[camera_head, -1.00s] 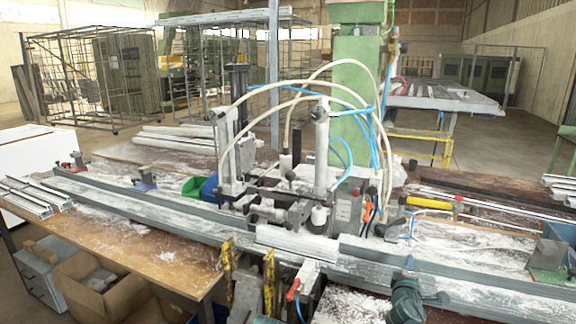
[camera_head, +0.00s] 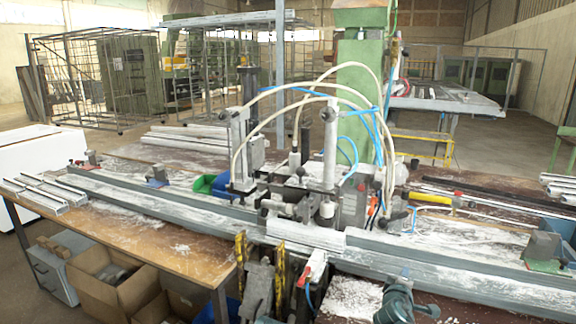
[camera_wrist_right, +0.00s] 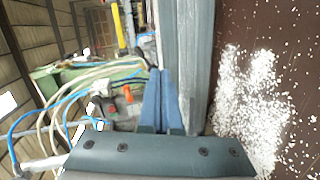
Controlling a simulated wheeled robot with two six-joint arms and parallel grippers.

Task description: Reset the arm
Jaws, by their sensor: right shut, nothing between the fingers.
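My right gripper (camera_head: 405,272) shows at the lower right of the head view, in front of the long grey profile rail. Its fingers are shut with nothing between them. In the wrist view the two blue fingers (camera_wrist_right: 161,98) lie together beside the grey rail (camera_wrist_right: 187,60). The clamp machine (camera_head: 328,165), with a white cylinder and pale and blue hoses, stands behind the rail. My left gripper is not in view.
White chips (camera_wrist_right: 248,95) lie on the brown surface beside the rail. A cardboard box (camera_head: 115,285) stands under the bench at left. A yellow-handled tool (camera_head: 440,199) lies behind the rail. The wooden bench top (camera_head: 150,242) at left front is mostly clear.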

